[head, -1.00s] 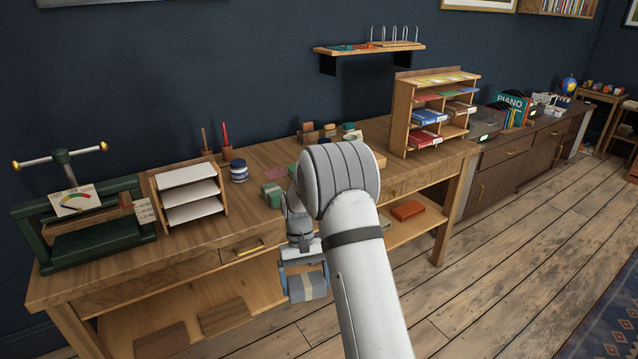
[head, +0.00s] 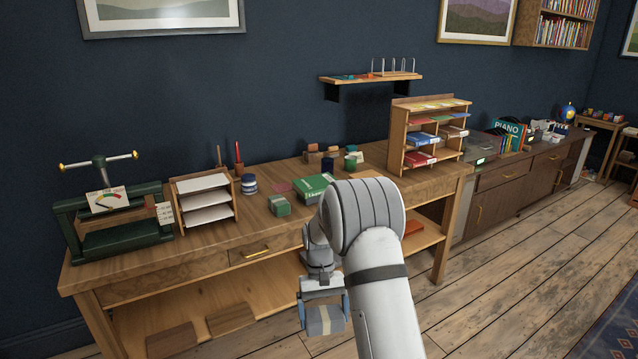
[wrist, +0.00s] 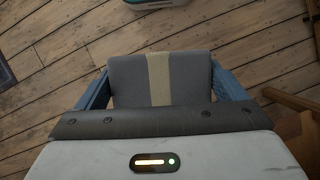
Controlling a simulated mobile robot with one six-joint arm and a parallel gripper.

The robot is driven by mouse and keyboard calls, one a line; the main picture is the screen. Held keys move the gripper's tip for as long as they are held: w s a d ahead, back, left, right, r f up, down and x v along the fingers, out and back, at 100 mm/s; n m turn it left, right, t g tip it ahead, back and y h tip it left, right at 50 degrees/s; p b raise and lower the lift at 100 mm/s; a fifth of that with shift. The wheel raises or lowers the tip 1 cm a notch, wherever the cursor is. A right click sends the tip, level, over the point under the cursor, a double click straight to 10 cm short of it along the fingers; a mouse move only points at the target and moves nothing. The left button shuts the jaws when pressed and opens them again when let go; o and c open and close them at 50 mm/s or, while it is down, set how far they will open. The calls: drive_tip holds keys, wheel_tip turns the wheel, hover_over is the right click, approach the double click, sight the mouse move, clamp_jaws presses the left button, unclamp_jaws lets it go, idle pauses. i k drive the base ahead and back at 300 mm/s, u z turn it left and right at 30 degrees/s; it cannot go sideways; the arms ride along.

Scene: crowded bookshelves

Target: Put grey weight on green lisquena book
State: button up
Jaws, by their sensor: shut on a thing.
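My gripper (head: 324,312) is shut on a grey block with a pale beige band, the grey weight (head: 318,322). It hangs in front of the workbench, below the level of its top. In the wrist view the grey weight (wrist: 190,82) sits between the two blue fingers, with floor beyond it. A green book with white lettering (head: 313,187) lies on the bench top, behind my arm and partly hidden by it. The lettering is too small to read fully. A smaller green block (head: 279,205) lies to its left.
The wooden workbench (head: 170,268) has a green press (head: 115,225), a paper tray rack (head: 206,200), a blue-white jar (head: 249,184) and a small shelf unit (head: 425,140) on it. Several small blocks and pots stand at the back. The floor in front is clear.

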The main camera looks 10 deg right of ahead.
sight(309, 185)
drive_tip(key=z, duration=0.4)
drive_tip(key=i, duration=1)
drive_tip(key=z, duration=0.55)
drive_tip(key=i, duration=0.6)
drive_tip(key=u, duration=0.45)
